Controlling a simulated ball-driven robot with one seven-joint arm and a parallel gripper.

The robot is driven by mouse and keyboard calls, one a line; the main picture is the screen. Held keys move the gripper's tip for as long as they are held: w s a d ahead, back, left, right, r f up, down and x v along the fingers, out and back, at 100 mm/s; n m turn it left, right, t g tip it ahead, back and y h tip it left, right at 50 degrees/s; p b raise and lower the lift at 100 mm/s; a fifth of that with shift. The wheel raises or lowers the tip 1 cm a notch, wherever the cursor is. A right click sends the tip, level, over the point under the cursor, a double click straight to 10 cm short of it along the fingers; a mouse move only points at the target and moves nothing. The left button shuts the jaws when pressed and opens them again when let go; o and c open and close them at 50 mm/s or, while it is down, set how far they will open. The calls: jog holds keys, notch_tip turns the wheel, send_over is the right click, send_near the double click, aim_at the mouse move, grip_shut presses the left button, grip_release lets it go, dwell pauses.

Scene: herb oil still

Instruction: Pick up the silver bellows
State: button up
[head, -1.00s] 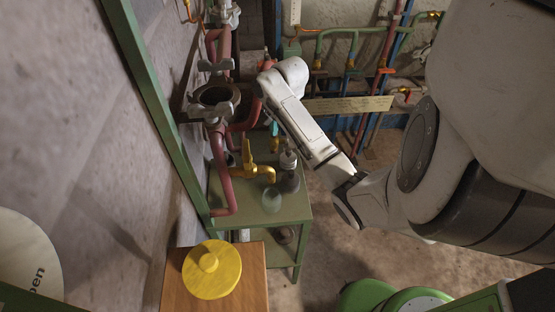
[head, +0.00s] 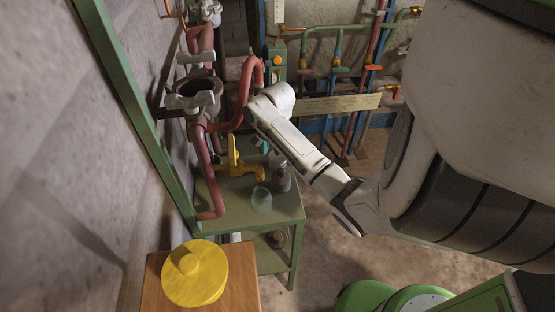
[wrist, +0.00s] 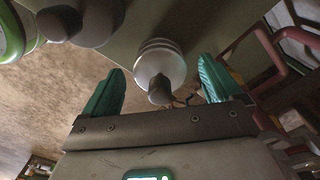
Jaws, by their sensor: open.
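The silver bellows (wrist: 158,62) has a pale ribbed body and a dark grey tip. In the wrist view it lies between the two green fingers of my gripper (wrist: 162,67), which is open with space on both sides. In the head view the bellows (head: 276,161) stands on the green table (head: 288,212), partly hidden by my arm. One teal fingertip shows there beside the yellow tap. I cannot tell how far the fingers are above the table.
A dark grey vessel (head: 281,182) stands close to the bellows. A glass jar (head: 262,200) and a yellow tap (head: 241,170) are to its left. Red pipes (head: 207,165) rise at the left wall. A yellow lid (head: 195,275) sits on a wooden top in front.

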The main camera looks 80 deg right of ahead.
jog(key=shift+f, duration=0.55)
jog(key=c, duration=1.2)
jog(key=shift+r, duration=0.1)
